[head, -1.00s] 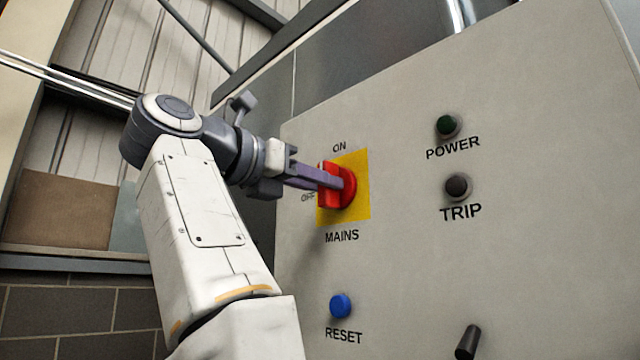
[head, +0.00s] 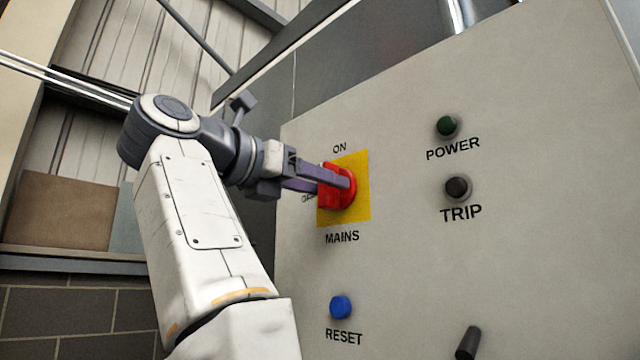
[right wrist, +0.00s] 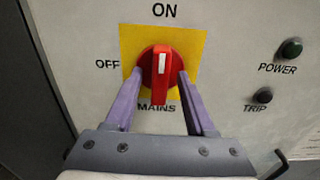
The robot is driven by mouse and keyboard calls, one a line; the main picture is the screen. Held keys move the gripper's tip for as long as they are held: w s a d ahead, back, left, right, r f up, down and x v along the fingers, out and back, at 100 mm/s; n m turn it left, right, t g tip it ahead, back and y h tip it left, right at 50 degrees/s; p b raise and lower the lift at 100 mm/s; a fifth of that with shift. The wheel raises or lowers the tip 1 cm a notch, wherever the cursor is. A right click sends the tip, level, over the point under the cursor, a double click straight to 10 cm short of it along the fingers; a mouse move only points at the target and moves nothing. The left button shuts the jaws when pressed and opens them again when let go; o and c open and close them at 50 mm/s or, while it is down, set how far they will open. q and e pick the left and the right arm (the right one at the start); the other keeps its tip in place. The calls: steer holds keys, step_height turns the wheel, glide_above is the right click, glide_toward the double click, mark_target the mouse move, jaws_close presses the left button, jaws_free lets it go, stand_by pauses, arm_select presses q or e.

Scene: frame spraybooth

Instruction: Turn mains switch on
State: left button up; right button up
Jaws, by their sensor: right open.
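The mains switch is a red rotary knob (right wrist: 162,75) on a yellow plate (right wrist: 128,45), below the word ON and right of OFF. In the right wrist view its raised handle stands upright, with the white mark at the top, towards ON. The knob also shows in the head view (head: 346,197), partly hidden by my fingers. My right gripper (right wrist: 160,76) is open, one finger on each side of the handle, with visible gaps; in the head view the gripper (head: 335,182) reaches the knob from the left. My left gripper is not in view.
The grey panel (head: 400,270) also carries a dark green POWER lamp (head: 446,126), a dark TRIP lamp (head: 457,187), a blue RESET button (head: 340,306) below the switch, and a black handle (head: 468,342) at lower right. Space in front of the panel looks clear.

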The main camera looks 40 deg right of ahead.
steer(key=a+p, duration=0.2)
steer(key=a, duration=0.8)
steer(key=shift+s+a, duration=0.15)
steer(key=shift+s, duration=0.25)
